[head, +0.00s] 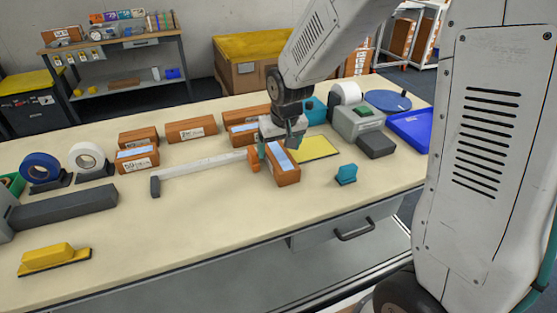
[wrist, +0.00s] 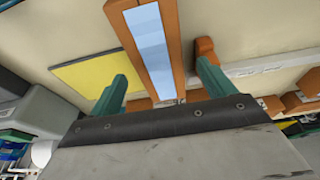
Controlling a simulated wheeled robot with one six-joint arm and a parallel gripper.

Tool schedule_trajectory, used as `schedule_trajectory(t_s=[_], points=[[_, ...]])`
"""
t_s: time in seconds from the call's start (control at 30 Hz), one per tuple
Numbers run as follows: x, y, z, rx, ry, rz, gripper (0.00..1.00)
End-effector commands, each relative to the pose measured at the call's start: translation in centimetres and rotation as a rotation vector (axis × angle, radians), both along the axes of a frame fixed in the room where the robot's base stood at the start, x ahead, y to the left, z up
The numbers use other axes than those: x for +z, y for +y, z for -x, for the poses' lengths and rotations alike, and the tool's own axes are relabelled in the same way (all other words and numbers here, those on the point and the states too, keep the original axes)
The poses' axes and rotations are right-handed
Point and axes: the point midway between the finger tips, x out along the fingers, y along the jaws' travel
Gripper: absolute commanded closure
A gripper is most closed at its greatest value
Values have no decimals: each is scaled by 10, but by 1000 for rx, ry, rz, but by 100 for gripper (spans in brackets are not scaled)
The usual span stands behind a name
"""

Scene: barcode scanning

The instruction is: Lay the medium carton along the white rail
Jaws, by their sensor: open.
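An orange-brown carton with a pale blue top strip (head: 287,176), seemingly the medium one, lies on the table just right of the rail's orange end block (head: 253,159). Its long side runs at an angle to the white rail (head: 205,170). My gripper (head: 281,147) is low over the carton's far part. In the wrist view, the carton (wrist: 153,45) lies between the two teal fingers of my open gripper (wrist: 162,76), with a gap on each side.
A yellow mat (head: 318,149) lies just right of the carton, and a teal block (head: 346,175) stands nearer the front edge. Several other cartons (head: 192,130) stand behind the rail. A grey device (head: 358,122) and blue tray (head: 410,130) are at right.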

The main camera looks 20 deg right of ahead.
Motion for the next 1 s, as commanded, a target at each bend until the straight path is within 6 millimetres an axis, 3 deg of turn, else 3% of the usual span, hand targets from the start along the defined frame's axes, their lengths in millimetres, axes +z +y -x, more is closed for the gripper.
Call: schedule_trajectory(t_s=[0.13,0.4,0.47,0.63,0.7,1.0], points=[[-17,0,-4,0,1,0,18],[-19,0,-5,0,-1,0,18],[-19,0,-5,0,0,0,32],[-19,0,-5,0,0,0,78],[-19,0,-6,0,-1,0,83],[-16,0,-6,0,-3,0,83]])
